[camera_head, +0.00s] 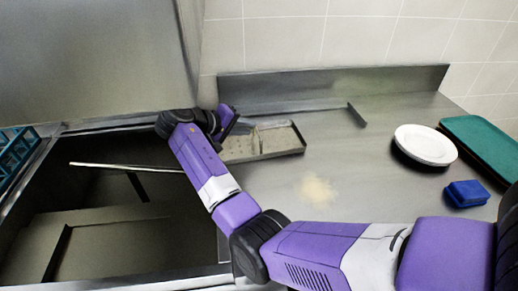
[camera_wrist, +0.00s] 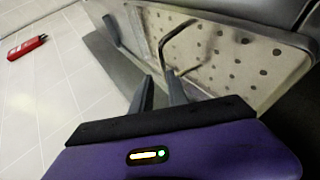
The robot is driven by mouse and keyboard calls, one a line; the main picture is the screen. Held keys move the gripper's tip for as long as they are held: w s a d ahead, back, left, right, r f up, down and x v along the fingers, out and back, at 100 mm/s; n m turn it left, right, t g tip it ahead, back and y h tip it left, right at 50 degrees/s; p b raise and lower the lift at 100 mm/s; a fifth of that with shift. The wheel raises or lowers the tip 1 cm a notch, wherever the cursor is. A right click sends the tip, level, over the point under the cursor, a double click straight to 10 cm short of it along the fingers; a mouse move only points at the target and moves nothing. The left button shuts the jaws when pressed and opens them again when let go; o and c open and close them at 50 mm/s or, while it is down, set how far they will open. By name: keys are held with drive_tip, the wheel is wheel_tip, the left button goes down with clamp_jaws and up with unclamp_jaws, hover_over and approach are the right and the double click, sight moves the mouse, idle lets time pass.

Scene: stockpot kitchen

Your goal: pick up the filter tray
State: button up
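The filter tray (camera_head: 275,142) is a shallow, rectangular metal tray with raised edges, lying on the steel counter beside the sink. In the wrist view its perforated face (camera_wrist: 235,62) fills the upper right, with a thin bent wire handle (camera_wrist: 178,35) standing out from it. My gripper (camera_head: 229,122) is over the tray's left end in the head view, and my arm hides part of that end. In the wrist view my gripper's two dark fingers (camera_wrist: 158,78) stand apart with a gap between them. The fingertips are close to the handle; I cannot tell whether they touch it.
White plates (camera_head: 425,144), a blue block-like item (camera_head: 466,193) and a green tray (camera_head: 484,143) are on the right. A sink basin (camera_head: 110,222) is left, with a blue rack (camera_head: 16,152) beyond. A red object (camera_wrist: 27,46) shows on the wrist view's tiles.

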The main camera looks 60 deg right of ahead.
sight(264, 133)
drive_tip(key=shift+f+b, duration=0.4)
drive_tip(key=shift+f, duration=0.35)
drive_tip(key=x, duration=0.3)
drive_tip(key=s+p+x, duration=0.1)
drive_tip(key=x, duration=0.2)
drive_tip(key=shift+d, duration=0.15)
drive_tip(key=shift+s+d+f, duration=0.15)
drive_tip(key=shift+d+f, duration=0.2)
drive_tip(key=shift+d, duration=0.1)
drive_tip(key=shift+c, duration=0.5)
clamp_jaws()
